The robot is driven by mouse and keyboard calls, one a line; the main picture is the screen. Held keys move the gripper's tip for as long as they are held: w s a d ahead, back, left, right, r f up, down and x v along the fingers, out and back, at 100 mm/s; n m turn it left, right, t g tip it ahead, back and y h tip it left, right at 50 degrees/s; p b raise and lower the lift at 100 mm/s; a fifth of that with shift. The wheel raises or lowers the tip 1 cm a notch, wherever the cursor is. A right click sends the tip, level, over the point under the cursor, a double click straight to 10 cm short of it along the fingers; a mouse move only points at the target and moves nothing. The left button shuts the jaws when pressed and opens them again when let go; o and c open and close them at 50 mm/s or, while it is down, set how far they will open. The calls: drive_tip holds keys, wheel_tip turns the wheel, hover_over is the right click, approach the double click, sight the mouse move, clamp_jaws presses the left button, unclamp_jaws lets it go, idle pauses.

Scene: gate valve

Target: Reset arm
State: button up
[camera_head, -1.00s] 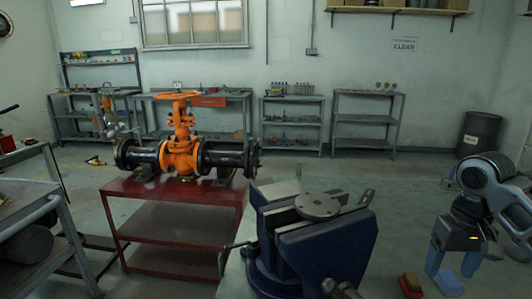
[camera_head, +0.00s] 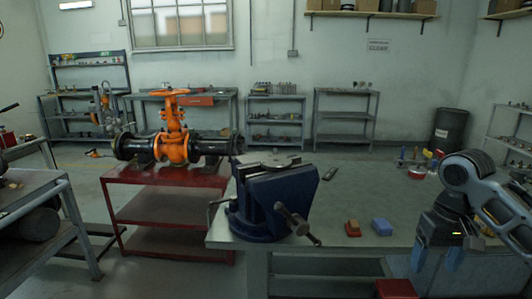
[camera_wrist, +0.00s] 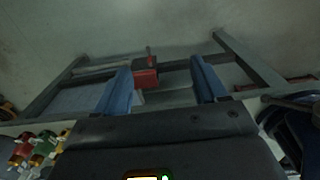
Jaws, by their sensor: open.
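My gripper (camera_head: 436,256) hangs pointing down at the right side of the head view, in front of the grey workbench. Its two blue fingers are apart with nothing between them. In the wrist view my gripper (camera_wrist: 161,88) shows the same two blue fingers spread wide. The orange gate valve (camera_head: 174,130) stands on a red table (camera_head: 170,213) at the left, with black pipe on both sides and an orange handwheel on top. My gripper is far to the right of it.
A blue vise (camera_head: 270,203) stands on the workbench (camera_head: 345,200). A red-brown block (camera_head: 353,228) and a blue block (camera_head: 382,226) lie on the bench near my arm. Shelves (camera_head: 345,118) and a dark barrel (camera_head: 447,130) stand along the back wall.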

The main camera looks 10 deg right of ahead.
drive_tip(key=w+a+f+t+y, duration=0.2)
drive_tip(key=a+t+y, duration=0.1)
drive_tip(key=a, duration=0.9)
drive_tip(key=w+a+f+t+y, duration=0.2)
drive_tip(key=w+a+f+t, duration=0.1)
drive_tip(key=a, duration=0.8)
drive_tip(key=s+a+f+m+t, duration=0.15)
drive_tip(key=s+a+t, duration=0.3)
drive_tip(key=a, duration=0.55)
drive_tip(key=s+d+f+m+t+h, duration=0.1)
drive_tip(key=s+f+t+h, duration=0.2)
drive_tip(key=s, duration=1.6)
drive_tip(key=s+d+r+n+h, duration=0.1)
drive_tip(key=s+d+r, duration=0.3)
drive_tip(key=s, duration=0.5)
drive_tip(key=s+d+r+n+t+h, duration=0.1)
drive_tip(key=s+d+r+n, duration=0.3)
drive_tip(key=s, duration=0.5)
drive_tip(key=shift+s+d, duration=0.35)
drive_tip(key=shift+d, duration=0.1)
